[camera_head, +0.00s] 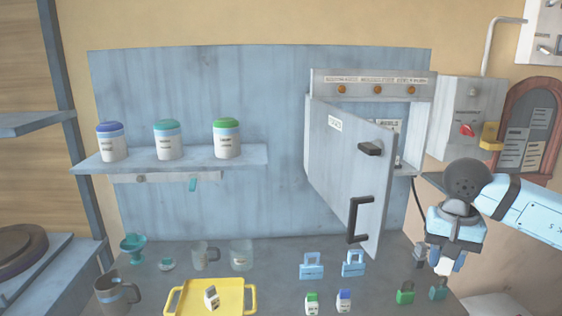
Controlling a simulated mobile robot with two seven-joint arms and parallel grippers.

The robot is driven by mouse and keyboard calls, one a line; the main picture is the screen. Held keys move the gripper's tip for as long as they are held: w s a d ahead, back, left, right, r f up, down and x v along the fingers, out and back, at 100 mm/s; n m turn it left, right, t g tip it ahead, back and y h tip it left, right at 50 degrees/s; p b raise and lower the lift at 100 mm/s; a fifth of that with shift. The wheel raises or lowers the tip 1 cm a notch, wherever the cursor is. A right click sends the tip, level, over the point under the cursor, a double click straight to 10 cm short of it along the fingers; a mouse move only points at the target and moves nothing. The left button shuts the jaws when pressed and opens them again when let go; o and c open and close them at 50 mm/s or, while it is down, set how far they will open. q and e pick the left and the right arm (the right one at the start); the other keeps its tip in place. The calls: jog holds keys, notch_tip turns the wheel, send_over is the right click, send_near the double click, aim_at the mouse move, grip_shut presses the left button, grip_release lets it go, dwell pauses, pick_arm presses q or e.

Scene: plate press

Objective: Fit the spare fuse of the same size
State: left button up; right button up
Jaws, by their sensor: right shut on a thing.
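My right gripper (446,262) comes in from the right and points down above the table's right end. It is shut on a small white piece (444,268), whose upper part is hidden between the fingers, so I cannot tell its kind. A green-topped white fuse-like piece (312,303) and a blue-topped one (344,300) stand at the table's front. Another white piece (212,296) with a dark mark lies tilted in the yellow tray (178,299). The grey cabinet (322,84) has its door (345,165) swung partly open, hiding most of the inside. My left gripper is out of view.
Two blue padlocks (312,271) stand mid-table; green (405,297) and teal (438,292) ones stand near my right gripper. Cups and a mug (115,294) are at left. Three jars stand on the shelf (200,160). A switch box (467,115) hangs right of the cabinet.

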jog(key=a+n, duration=0.1)
jog(key=a, duration=0.7)
pick_arm(q)
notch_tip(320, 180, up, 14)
jog(key=p, duration=1.6)
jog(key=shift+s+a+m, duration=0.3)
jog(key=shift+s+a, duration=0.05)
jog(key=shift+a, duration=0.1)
pick_arm(e)
notch_tip(320, 180, up, 6)
jog(key=s+n, duration=0.2)
jog(key=n, duration=0.1)
jog(key=shift+s+d+n, duration=0.25)
jog(key=shift+d+n, duration=0.1)
jog(key=shift+n, duration=0.05)
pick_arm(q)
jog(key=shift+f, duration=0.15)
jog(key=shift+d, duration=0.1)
pick_arm(e)
jog(key=s+f, duration=0.5)
jog(key=f, duration=0.1)
jog(key=shift+f, duration=0.2)
